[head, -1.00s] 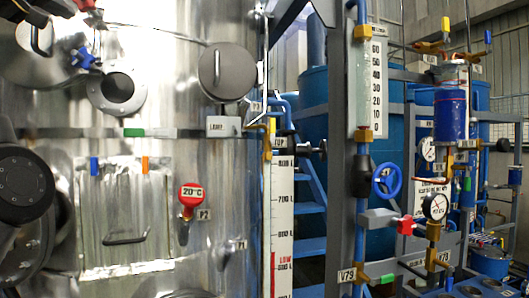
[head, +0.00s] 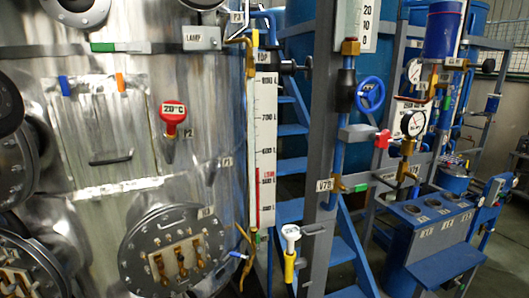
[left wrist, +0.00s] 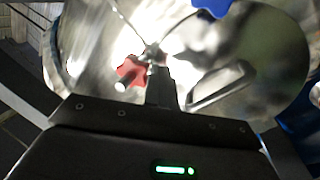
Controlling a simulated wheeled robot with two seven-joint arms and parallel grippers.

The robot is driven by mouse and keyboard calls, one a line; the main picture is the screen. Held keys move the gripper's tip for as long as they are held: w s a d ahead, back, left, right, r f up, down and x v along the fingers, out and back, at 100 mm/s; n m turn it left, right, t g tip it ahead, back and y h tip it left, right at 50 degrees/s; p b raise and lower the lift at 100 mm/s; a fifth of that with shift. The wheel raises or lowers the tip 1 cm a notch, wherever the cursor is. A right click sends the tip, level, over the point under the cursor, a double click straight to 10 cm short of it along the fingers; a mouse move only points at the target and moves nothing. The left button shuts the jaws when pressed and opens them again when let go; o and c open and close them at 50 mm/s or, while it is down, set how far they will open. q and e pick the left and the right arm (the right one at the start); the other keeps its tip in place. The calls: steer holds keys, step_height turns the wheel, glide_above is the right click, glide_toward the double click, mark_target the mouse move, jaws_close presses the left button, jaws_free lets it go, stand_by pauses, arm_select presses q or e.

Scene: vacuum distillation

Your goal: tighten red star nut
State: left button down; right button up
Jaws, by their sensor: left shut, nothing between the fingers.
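The red star nut (left wrist: 130,72) shows in the left wrist view, in front of a shiny rounded metal surface, with a pale round end facing the camera. My left gripper (left wrist: 154,52) is shut and empty. Its dark fingers are just right of the nut and overlap its edge in the picture; I cannot tell whether they touch it. A blue part (left wrist: 212,7) shows at the top of the same view. I cannot pick out the red star nut in the head view, and neither gripper shows there.
In the head view, a large metal tank (head: 215,165) with a round bolted flange (head: 176,250) fills the left.

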arm_select(q)
steer(key=shift+s+a+r, duration=0.1)
steer(key=shift+a+r, duration=0.2)
steer(key=shift+r, duration=0.2)
steer(key=shift+s+a+r+p, duration=0.1)
steer(key=shift+a+r+p, duration=0.2)
steer(key=shift+r, duration=0.6)
steer(key=shift+s+a, duration=0.15)
steer(key=shift+a, duration=0.2)
stand_by(0.6)
steer(key=shift+s+f, duration=0.1)
steer(key=s+b, duration=0.1)
steer(key=s+d+b, duration=0.1)
steer(key=s, duration=0.1)
steer(key=s+d+b, duration=0.1)
steer(key=s, duration=0.1)
steer(key=shift+s, duration=0.2)
